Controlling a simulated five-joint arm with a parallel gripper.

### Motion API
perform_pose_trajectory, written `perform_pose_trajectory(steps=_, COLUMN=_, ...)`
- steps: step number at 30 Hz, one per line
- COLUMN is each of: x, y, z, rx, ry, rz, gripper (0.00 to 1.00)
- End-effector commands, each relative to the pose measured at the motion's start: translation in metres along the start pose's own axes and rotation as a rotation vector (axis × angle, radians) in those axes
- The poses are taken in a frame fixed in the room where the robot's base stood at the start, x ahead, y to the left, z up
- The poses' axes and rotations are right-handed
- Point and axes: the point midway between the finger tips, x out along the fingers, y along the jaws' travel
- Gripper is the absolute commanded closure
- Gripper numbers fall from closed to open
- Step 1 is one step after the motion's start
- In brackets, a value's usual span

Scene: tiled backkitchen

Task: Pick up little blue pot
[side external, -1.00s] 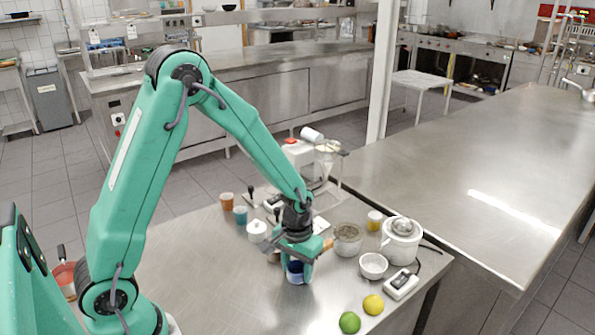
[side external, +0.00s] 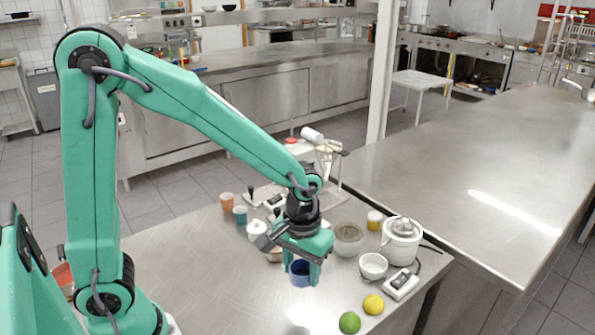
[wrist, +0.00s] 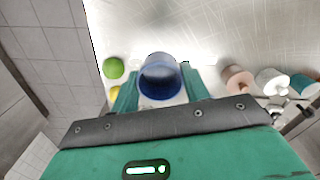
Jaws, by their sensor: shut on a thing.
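The little blue pot (side external: 298,275) is at the front middle of the steel table, its round mouth facing up. My gripper (side external: 306,272) is over it, one finger in front at its right side. In the wrist view the pot (wrist: 160,84) sits between the two green fingers of my gripper (wrist: 158,90), which are shut on it. I look down into its dark blue inside. Its lower part is hard to see, and I cannot tell whether its base touches the table.
A lime (side external: 350,322) and a lemon (side external: 373,305) lie in front to the right. A white bowl (side external: 373,266), a grey-filled bowl (side external: 348,240) and a white pot (side external: 402,240) stand right. Cups and a white jar (side external: 257,231) stand behind left. The table's front left is clear.

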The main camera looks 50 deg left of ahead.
Motion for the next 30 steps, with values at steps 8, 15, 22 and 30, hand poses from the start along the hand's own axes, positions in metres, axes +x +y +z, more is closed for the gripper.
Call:
perform_pose_trajectory(steps=8, x=-0.013, y=0.015, z=0.016, rx=0.001, ry=0.001, rz=0.001, gripper=0.81)
perform_pose_trajectory(steps=15, x=-0.015, y=0.016, z=0.019, rx=-0.002, ry=0.0, rz=0.0, gripper=0.81)
perform_pose_trajectory(steps=22, x=-0.015, y=0.016, z=0.018, rx=-0.001, ry=0.0, rz=0.0, gripper=0.81)
perform_pose_trajectory(steps=30, x=-0.015, y=0.016, z=0.016, rx=-0.004, ry=0.001, rz=0.0, gripper=0.81)
